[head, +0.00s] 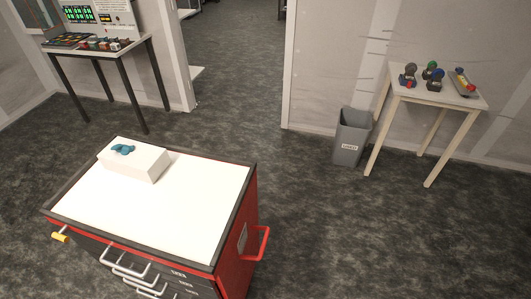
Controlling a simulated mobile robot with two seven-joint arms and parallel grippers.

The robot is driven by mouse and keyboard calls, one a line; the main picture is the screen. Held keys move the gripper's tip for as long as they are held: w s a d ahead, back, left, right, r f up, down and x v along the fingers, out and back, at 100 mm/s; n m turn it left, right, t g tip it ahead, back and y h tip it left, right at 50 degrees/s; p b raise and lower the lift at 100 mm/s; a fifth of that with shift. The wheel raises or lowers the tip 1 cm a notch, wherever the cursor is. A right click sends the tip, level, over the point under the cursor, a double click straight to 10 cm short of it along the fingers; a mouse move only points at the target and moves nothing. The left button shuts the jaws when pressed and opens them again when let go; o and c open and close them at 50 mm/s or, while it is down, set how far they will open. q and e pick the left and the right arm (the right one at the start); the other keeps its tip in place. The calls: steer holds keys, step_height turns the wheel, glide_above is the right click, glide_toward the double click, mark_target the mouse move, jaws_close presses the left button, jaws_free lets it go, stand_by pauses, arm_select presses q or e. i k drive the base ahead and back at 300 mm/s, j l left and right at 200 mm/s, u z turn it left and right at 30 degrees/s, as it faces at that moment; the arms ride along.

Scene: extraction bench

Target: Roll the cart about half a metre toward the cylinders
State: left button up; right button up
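The cart (215,215) stands on the carpet at the lower left. It has a white top with a dark rim, red sides and several drawers with pale handles on the near face. A red push handle (264,244) sticks out from its right side. Neither of my grippers is in view, and nothing is seen touching the cart. No gas cylinders can be made out in this view.
A white box with blue gloves (123,149) sits on the cart. A grey bin (351,138) and a small table (438,94) with several small items stand at right. An equipment table (95,51) stands at upper left. Carpet right of the cart is clear, and a doorway (238,60) opens behind.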

mark_target(197, 218)
steer(key=j+z, duration=0.1)
steer(key=j, duration=0.6)
steer(key=j+z, duration=0.15)
steer(key=j, duration=0.6)
steer(key=j+z, duration=0.1)
steer(key=j, duration=0.6)
steer(key=j+z, duration=0.15)
steer(key=j, duration=0.6)
steer(key=k+j+z, duration=0.1)
steer(key=j, duration=0.6)
steer(key=k+j+z, duration=0.15)
steer(key=j, duration=0.55)
steer(key=k+j+z, duration=0.1)
steer(key=j, duration=0.55)
steer(key=k+j+z, duration=0.15)
steer(key=k+j, duration=0.15)
steer(key=j, duration=0.4)
